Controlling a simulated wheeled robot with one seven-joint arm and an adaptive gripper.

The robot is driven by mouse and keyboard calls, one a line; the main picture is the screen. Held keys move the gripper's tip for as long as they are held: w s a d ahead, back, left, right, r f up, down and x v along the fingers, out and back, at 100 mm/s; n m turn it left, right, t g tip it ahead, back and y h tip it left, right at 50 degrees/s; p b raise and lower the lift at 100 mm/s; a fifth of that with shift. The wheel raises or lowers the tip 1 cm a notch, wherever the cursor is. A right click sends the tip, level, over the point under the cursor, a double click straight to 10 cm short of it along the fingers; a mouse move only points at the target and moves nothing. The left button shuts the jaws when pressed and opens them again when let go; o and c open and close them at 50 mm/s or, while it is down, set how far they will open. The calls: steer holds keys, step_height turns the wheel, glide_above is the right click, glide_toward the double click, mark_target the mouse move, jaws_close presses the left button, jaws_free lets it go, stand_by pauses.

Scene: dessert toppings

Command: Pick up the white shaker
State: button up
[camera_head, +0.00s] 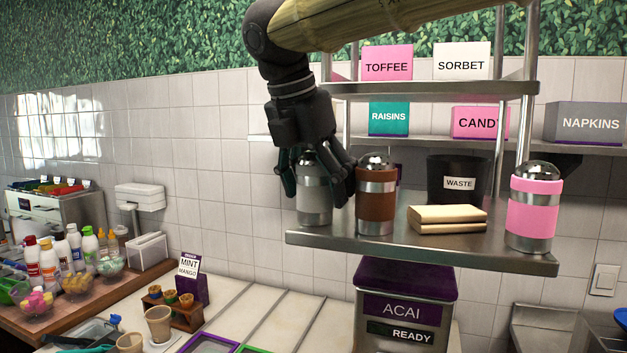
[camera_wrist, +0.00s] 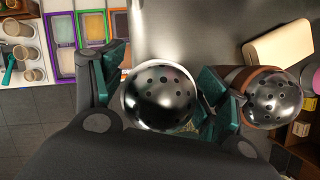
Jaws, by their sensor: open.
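The white shaker (camera_head: 314,208) stands upright at the left end of the metal shelf, pale with a metal dome top. My gripper (camera_head: 318,192) points down over it, with its dark fingers on either side of its upper part and hiding some of it. In the wrist view the perforated metal dome of the white shaker (camera_wrist: 160,96) lies between the green-padded fingers of my gripper (camera_wrist: 158,100). The fingers are open; the right one is close to the dome, and I cannot tell whether it touches.
A brown shaker (camera_head: 376,200) stands just right of my gripper; the right finger is between the two shakers. Further right are folded cloths (camera_head: 447,219), a black waste bin (camera_head: 470,178) and a pink shaker (camera_head: 535,207). The shelf edge (camera_head: 420,255) runs in front.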

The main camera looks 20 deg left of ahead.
steer(key=shift+w+f, duration=0.35)
steer(key=shift+w, duration=0.3)
steer(key=shift+s+r, duration=0.25)
steer(key=shift+s, duration=0.3)
steer(key=c, duration=0.5)
steer(key=shift+s, duration=0.1)
steer(key=shift+c, duration=1.3)
steer(key=shift+w+f, duration=0.1)
steer(key=shift+w, duration=0.1)
steer(key=c, duration=0.4)
